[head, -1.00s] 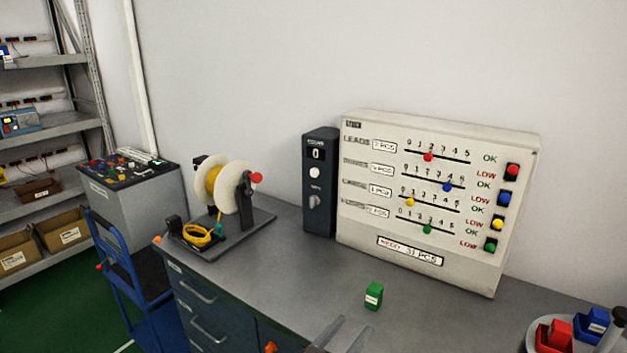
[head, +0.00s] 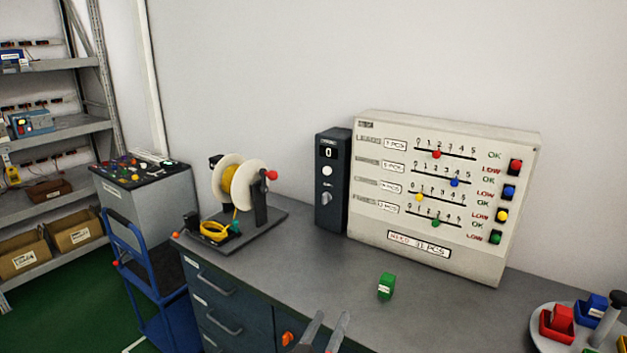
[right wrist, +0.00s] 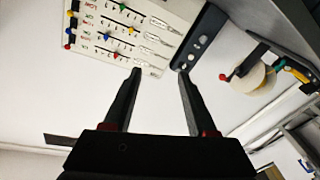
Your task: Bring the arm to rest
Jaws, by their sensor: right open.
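My right gripper (head: 331,314) shows at the bottom edge of the head view, with two grey fingers apart. In the right wrist view the same gripper (right wrist: 160,75) is open with nothing between its dark fingers. A small green block (head: 386,287) with a white label stands on the grey workbench (head: 310,270), beyond and to the right of the fingertips, not touching them. My left gripper is not in view.
A white slider panel (head: 440,250) and a dark counter box (head: 331,210) stand at the wall. A wire reel (head: 228,185) is on the bench's left. A round tray (head: 545,345) with red and blue bins is at right. The bench middle is mostly clear.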

